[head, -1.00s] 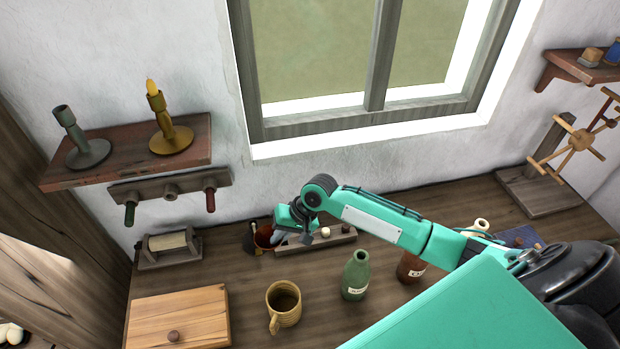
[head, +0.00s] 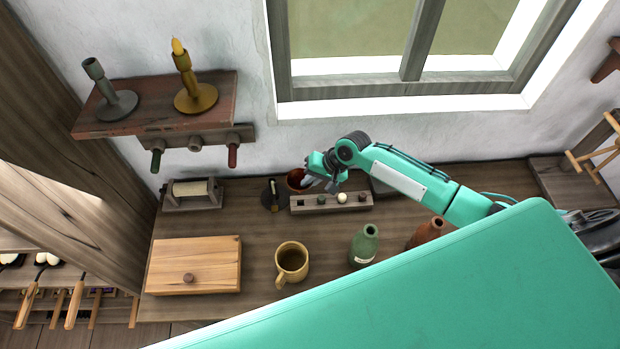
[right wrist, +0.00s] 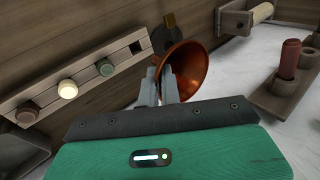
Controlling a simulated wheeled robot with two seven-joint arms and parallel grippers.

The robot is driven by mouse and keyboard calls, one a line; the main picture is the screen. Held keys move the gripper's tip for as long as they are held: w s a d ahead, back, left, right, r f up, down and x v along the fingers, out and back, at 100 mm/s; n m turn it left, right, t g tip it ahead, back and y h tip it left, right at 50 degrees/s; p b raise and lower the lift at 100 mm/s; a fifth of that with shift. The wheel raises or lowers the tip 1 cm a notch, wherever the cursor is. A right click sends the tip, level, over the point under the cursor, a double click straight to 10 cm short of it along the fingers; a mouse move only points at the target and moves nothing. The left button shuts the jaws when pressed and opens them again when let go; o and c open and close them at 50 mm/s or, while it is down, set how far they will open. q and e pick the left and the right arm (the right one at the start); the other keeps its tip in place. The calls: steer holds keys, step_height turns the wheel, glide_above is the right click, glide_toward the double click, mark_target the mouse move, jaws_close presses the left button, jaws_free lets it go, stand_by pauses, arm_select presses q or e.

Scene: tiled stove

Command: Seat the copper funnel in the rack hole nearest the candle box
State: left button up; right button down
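The copper funnel (head: 297,178) is at my right gripper (head: 318,182), near the left end of the rack. In the right wrist view the funnel (right wrist: 190,68) lies tilted, its wide mouth to the right, at the close-set fingers of the gripper (right wrist: 161,82). The fingers hide its narrow end. The dark wooden rack (head: 312,208) lies at the back of the bench. A light wooden box with a knob (head: 205,255), probably the candle box, is at the front left. My left gripper is out of view.
A dark tool (head: 272,196) stands left of the rack. A mug (head: 292,262), a green bottle (head: 363,245) and a brown bottle (head: 425,233) stand in front. A peg rail (head: 195,143) and candle shelf (head: 150,115) are on the wall. My teal body covers the lower right.

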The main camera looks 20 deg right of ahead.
steer(key=f+b, duration=0.1)
steer(key=f, duration=0.1)
steer(key=b, duration=0.3)
glide_above(310, 203)
steer(key=shift+f, duration=1.8)
steer(key=shift+p, duration=1.15)
steer(key=shift+f+b, duration=0.95)
steer(key=shift+f, duration=0.75)
steer(key=c, duration=1.5)
jaws_free()
steer(key=shift+c, duration=0.2)
